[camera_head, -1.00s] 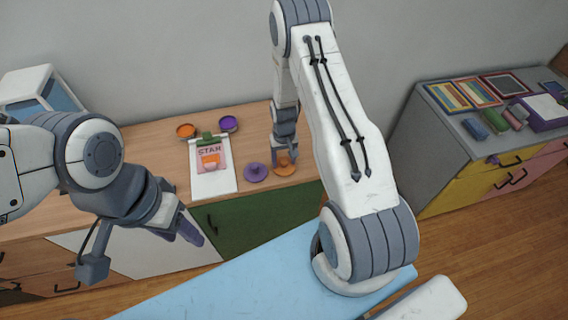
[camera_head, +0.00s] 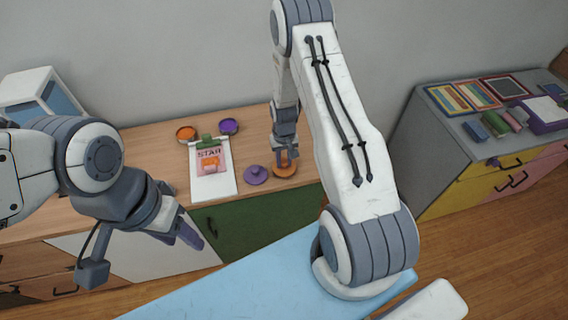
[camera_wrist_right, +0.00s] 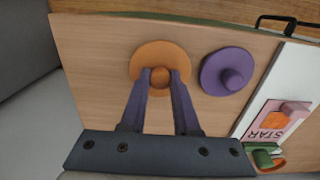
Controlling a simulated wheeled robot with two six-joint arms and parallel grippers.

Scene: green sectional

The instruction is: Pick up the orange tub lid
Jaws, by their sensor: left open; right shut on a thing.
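The orange tub lid (camera_head: 285,171) lies on the wooden counter near its front edge, to the right of the purple lid (camera_head: 256,174). My right gripper (camera_head: 286,160) points down at the orange lid. In the right wrist view the orange lid (camera_wrist_right: 160,58) is a round disc with a central knob, and my right gripper (camera_wrist_right: 161,76) is shut on that knob. The lid appears to rest on the counter. My left gripper (camera_head: 188,232) is open and empty, in front of the cabinet at the left.
An orange tub (camera_head: 187,133) and a purple tub (camera_head: 229,126) stand at the back of the counter. A white board with a STAR card (camera_head: 209,160) lies left of the lids. A grey cabinet (camera_head: 440,135) with books stands to the right.

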